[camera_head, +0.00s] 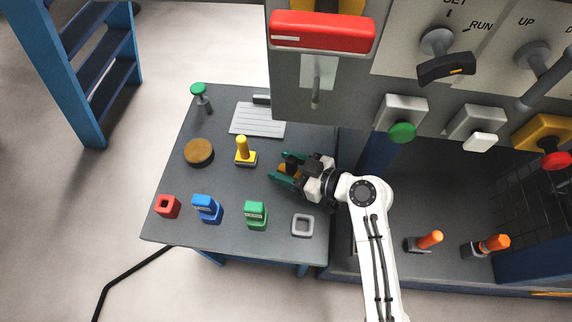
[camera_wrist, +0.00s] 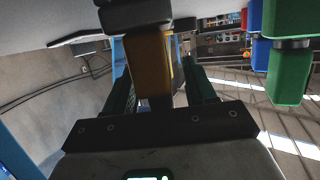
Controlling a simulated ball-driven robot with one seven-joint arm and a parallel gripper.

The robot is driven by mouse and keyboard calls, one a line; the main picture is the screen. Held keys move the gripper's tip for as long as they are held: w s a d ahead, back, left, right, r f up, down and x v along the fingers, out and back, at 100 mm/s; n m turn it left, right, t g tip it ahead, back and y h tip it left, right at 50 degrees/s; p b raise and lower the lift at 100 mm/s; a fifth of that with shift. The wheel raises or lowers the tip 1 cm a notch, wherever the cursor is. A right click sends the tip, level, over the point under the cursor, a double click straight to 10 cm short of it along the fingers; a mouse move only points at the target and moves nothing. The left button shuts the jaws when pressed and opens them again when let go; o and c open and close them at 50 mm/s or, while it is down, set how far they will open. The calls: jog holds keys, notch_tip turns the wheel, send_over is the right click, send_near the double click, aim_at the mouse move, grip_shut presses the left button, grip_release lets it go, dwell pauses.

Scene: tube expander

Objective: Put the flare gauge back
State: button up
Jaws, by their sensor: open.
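An orange-brown block with a dark part (camera_wrist: 148,65) stands between the fingers of my gripper (camera_head: 285,169), at the right side of the grey table; the fingers and wrist partly hide it in the head view. In the wrist view, the teal fingers of my gripper (camera_wrist: 160,72) are open, one on each side of the block. A gap shows on the right; contact on the left is unclear. No readable label shows which piece is the flare gauge. A blue piece (camera_head: 207,208), a green piece (camera_head: 256,214) and a yellow piece (camera_head: 244,152) stand upright on the table.
An empty red square holder (camera_head: 167,206) and an empty grey square holder (camera_head: 303,225) lie along the front. A brown disc (camera_head: 199,152), a green-knobbed post (camera_head: 200,97) and a sheet (camera_head: 257,120) are farther back. The machine panel (camera_head: 350,90) overhangs the table's back right.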

jog(key=shift+d+r, duration=0.1)
jog(key=shift+d, duration=0.05)
jog(key=b+v, duration=0.1)
jog(key=v, duration=1)
jog(key=shift+s+d, duration=0.15)
jog(key=shift+d, duration=0.2)
jog(key=shift+r, duration=0.1)
